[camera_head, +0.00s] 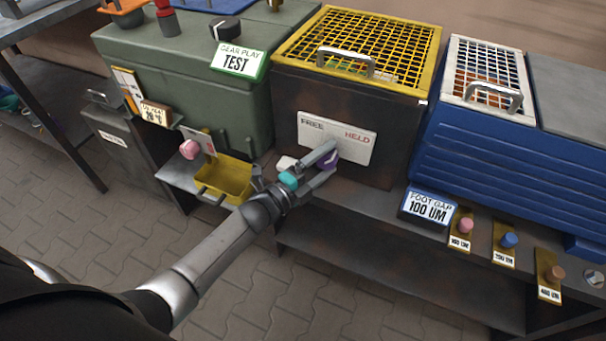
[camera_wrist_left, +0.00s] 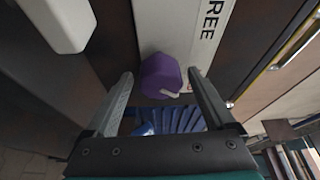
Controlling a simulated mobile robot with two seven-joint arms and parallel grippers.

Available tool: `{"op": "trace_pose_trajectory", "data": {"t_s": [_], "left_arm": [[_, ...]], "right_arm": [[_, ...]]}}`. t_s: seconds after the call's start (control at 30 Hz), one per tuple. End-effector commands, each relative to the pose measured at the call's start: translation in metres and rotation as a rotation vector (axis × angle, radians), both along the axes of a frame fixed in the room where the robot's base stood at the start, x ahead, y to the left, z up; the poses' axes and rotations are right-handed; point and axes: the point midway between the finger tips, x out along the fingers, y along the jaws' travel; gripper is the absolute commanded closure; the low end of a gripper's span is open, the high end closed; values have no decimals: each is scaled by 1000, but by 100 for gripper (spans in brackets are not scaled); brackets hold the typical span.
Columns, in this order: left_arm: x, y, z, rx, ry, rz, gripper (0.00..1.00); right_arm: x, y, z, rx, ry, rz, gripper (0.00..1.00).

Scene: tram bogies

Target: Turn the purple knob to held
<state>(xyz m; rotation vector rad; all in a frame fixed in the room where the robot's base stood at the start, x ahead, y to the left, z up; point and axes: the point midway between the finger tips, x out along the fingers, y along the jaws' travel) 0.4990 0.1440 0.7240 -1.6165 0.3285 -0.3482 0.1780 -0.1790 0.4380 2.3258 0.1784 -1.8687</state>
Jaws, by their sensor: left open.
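The purple knob (camera_head: 328,160) sits at the lower edge of a white plate (camera_head: 337,130) marked FREE on the left and HELD on the right. The plate is on the front of a dark box with a yellow mesh lid. My left gripper (camera_head: 331,161) is open, with its fingers on either side of the knob and partly hiding it. In the left wrist view the knob (camera_wrist_left: 160,74) shows between the two fingertips, with visible gaps. Its pale pointer is directed to the lower right in that view. My right gripper is not in view.
A white rounded part (camera_head: 286,163) is just left of the knob. A yellow bin (camera_head: 226,180) and a pink knob (camera_head: 189,149) are further left. A blue ribbed box (camera_head: 500,160) stands to the right, with several gauge tags on the shelf below it.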

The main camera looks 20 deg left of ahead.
Motion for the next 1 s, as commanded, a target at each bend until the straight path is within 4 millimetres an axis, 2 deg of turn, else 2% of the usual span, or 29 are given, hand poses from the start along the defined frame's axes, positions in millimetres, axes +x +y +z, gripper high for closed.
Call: {"op": "trace_pose_trajectory", "data": {"t_s": [0.17, 0.7, 0.8, 1.0], "left_arm": [[-22, 10, 0, 2, 4, 1, 12], [-117, 53, -3, 3, 3, 1, 12], [-127, 58, -3, 2, 1, 0, 12], [-134, 61, -4, 2, 0, 0, 12]], "right_arm": [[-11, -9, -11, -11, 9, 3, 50], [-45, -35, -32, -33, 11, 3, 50], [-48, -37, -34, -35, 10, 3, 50], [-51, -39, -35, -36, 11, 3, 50]]}}
